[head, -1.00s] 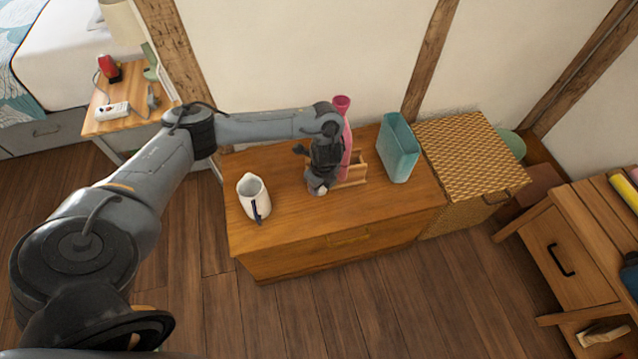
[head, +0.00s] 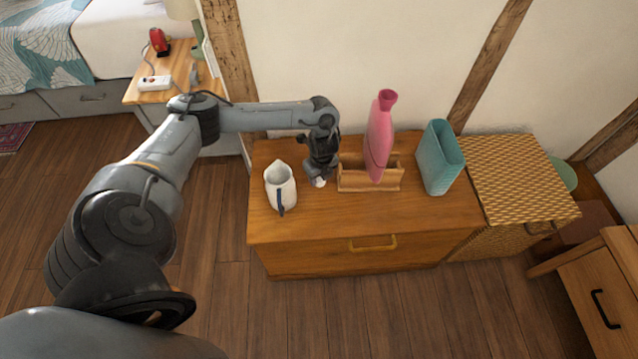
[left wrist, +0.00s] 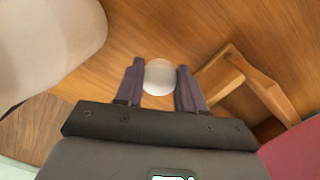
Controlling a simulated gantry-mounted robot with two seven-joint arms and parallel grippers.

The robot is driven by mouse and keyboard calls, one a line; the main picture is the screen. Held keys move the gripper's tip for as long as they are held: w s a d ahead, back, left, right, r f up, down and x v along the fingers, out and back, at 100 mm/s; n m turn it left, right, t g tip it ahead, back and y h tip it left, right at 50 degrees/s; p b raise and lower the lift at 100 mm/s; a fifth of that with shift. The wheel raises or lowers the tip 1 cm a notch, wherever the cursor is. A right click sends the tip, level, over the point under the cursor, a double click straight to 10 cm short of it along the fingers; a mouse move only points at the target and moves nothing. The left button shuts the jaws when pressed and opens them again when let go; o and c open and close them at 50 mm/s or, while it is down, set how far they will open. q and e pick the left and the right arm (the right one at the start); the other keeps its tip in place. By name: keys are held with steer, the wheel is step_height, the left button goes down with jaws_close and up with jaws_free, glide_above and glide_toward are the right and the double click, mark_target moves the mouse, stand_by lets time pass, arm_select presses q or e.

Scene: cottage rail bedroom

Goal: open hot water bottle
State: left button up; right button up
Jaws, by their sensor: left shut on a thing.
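The pink hot water bottle (head: 380,138) stands upright in a wooden holder (head: 370,181) on the dresser, its flared neck at the top. I cannot see into its mouth. My left gripper (head: 318,178) points down at the dresser top, between the white jug and the holder, apart from the bottle. It is shut on a small white round thing (left wrist: 158,77), which looks like a stopper, at or just above the wood. In the left wrist view the holder (left wrist: 240,85) is to the right, and a pink edge of the bottle (left wrist: 292,155) shows at lower right. My right gripper is not in view.
A white jug (head: 280,186) with a blue handle stands close left of my left gripper. A teal container (head: 440,158) stands right of the holder, beside a woven basket (head: 515,180). The dresser's front strip (head: 350,222) is clear. The wall is close behind.

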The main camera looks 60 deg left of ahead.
mark_target(320, 179)
arm_select(q)
steer(key=shift+f+b, duration=0.5)
steer(key=shift+f, duration=1.25)
steer(key=shift+f, duration=0.15)
steer(key=o, duration=1.2)
steer(key=shift+c, duration=0.2)
